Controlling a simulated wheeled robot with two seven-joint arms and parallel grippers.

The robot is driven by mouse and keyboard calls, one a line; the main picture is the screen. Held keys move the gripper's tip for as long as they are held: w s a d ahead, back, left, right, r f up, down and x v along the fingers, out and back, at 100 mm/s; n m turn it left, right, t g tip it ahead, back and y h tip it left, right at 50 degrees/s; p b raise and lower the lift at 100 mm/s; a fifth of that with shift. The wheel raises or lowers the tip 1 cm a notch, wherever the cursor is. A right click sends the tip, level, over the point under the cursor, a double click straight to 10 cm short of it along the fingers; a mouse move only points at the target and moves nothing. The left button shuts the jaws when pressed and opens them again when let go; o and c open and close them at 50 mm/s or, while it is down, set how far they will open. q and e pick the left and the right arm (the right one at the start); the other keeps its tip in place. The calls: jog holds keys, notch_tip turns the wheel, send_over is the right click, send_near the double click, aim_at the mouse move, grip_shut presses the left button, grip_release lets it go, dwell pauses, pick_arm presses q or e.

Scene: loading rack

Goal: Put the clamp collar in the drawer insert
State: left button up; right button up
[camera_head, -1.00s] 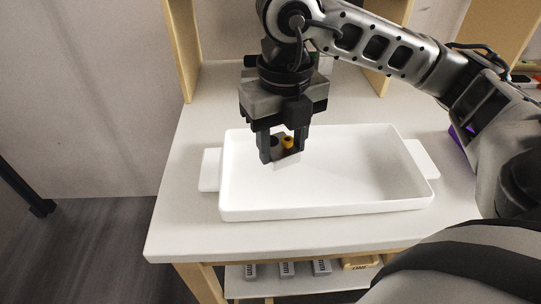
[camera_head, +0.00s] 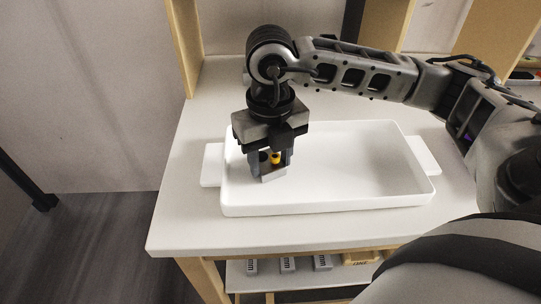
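A white rectangular tray (camera_head: 345,205) with side handles, which looks like the drawer insert, sits on the table. My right gripper (camera_head: 267,170) points down over the tray's left part. A small grey piece (camera_head: 272,175) with a yellow part (camera_head: 276,158) and a dark part shows between its fingers; I take it to be the clamp collar. The fingers appear closed on it. It is low in the tray, but I cannot tell whether it touches the floor. My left gripper is not in view.
The rest of the tray is empty. The pale table top (camera_head: 200,225) is clear around it. Wooden uprights (camera_head: 185,45) stand behind. Several grey labelled boxes (camera_head: 288,264) and a yellow item (camera_head: 360,258) lie on a lower shelf.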

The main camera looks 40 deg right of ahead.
jog(key=o, duration=0.4)
notch_tip(320, 180, up, 12)
jog(key=shift+r+p, duration=0.2)
jog(key=shift+p, duration=0.35)
jog(key=shift+f, duration=0.1)
